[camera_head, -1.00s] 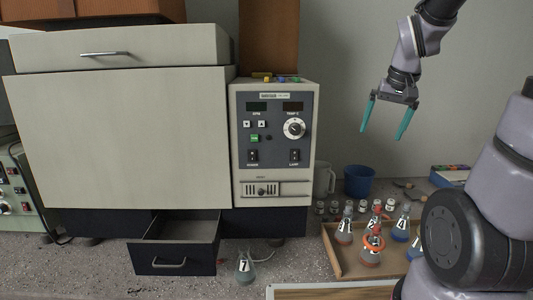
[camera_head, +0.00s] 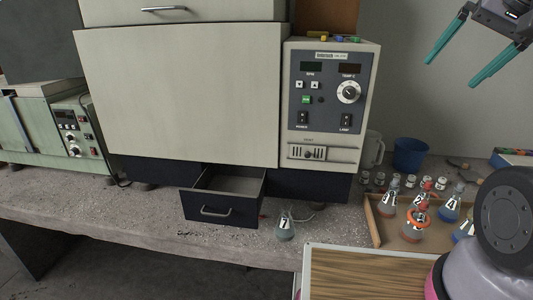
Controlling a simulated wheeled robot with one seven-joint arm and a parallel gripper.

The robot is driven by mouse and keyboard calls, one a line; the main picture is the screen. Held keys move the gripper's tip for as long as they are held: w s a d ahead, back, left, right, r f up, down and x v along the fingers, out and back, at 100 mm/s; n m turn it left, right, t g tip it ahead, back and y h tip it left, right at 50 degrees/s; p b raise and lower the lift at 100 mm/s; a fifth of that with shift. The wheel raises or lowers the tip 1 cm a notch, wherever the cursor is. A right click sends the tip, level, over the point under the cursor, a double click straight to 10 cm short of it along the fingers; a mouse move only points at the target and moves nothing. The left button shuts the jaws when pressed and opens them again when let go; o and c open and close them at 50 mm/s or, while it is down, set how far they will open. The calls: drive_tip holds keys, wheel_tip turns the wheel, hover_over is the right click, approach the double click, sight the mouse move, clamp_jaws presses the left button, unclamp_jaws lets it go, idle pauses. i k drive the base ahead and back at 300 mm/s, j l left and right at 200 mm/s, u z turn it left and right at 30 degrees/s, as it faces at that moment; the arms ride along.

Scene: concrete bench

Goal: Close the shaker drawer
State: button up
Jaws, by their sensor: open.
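The shaker (camera_head: 190,95) is a large cream cabinet with a grey control panel (camera_head: 327,95) on its right. Its dark blue drawer (camera_head: 221,211) sticks out at the bottom, below the cabinet. The drawer has a silver handle (camera_head: 216,212) on its front, and the part of its inside that shows looks empty. My gripper (camera_head: 450,62) has teal fingers, spread apart with nothing between them. It is at the upper right, well above and to the right of the drawer, touching nothing.
A flask marked 7 (camera_head: 286,226) stands just right of the drawer. A wooden tray (camera_head: 382,232) holds several flasks at right. A blue cup (camera_head: 410,154) and small jars stand behind it. A green instrument (camera_head: 75,130) is at left. Bench space left of the drawer is clear.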

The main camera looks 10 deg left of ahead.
sight(224, 194)
drive_tip(key=u, duration=1.35)
